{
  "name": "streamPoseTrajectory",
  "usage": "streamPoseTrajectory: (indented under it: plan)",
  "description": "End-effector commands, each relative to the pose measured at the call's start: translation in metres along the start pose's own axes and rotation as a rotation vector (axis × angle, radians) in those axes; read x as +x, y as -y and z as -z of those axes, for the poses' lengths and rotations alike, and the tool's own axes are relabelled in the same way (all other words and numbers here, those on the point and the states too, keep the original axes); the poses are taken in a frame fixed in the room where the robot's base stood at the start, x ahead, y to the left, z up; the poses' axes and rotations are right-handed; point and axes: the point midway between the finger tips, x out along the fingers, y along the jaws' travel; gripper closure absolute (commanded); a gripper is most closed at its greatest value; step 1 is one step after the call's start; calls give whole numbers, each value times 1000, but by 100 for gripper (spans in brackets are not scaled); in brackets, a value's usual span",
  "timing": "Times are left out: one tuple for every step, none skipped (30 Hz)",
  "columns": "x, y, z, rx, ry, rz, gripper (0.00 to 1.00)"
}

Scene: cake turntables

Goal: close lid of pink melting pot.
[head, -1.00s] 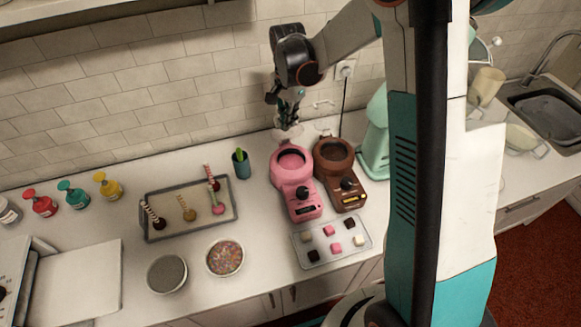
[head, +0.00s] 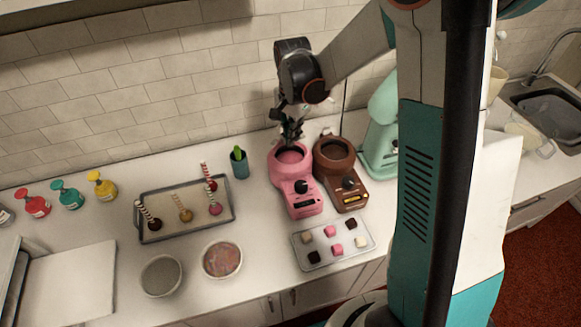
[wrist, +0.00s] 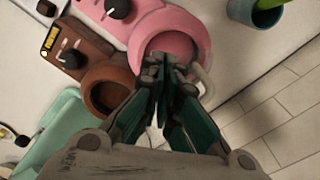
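The pink melting pot (head: 300,197) stands on the counter near the wall, left of the brown pot. Its round well is uncovered, with pink inside. In the wrist view the pink pot (wrist: 148,28) is at the top, with its well partly behind my fingers. A pale curved piece beside the pot's rim (wrist: 207,82) may be part of its lid; the rest is hidden by my gripper. My gripper (head: 291,140) points down at the wall-side rim of the pink pot. In the wrist view my gripper's fingers (wrist: 164,68) are together, with nothing clearly between them. Contact cannot be told.
The brown melting pot (head: 340,180) stands close at the right, with a mint-green machine (head: 380,140) beyond it. A teal cup (head: 239,164) stands left. A tray of cubes (head: 365,247) lies in front. The wall is close behind.

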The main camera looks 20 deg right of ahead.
Motion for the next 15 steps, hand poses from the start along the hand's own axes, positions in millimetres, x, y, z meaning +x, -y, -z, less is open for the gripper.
streamPoseTrajectory:
  plan:
    - [6, 0, -2, -1, 1, 3, 100]
    - [7, 0, -2, -1, 1, 3, 100]
    - [8, -1, -3, -2, 1, 3, 100]
    - [8, -1, -3, -2, 1, 3, 100]
    - [8, -1, -3, -2, 1, 3, 100]
    - [7, -1, -3, -1, 1, 3, 100]
    - [7, -1, -3, -1, 1, 2, 100]
    - [7, -1, -3, -1, 1, 2, 100]
    - [7, -1, -3, -1, 1, 2, 100]
    - [7, -1, -3, -1, 1, 2, 100]
    - [6, -1, -3, -1, 1, 2, 100]
    - [5, -2, -3, -1, 1, 2, 100]
    - [4, -2, -3, -1, 1, 2, 100]
    - [2, -3, -4, -1, 1, 2, 100]
    - [-2, -4, -4, -1, 1, 1, 100]
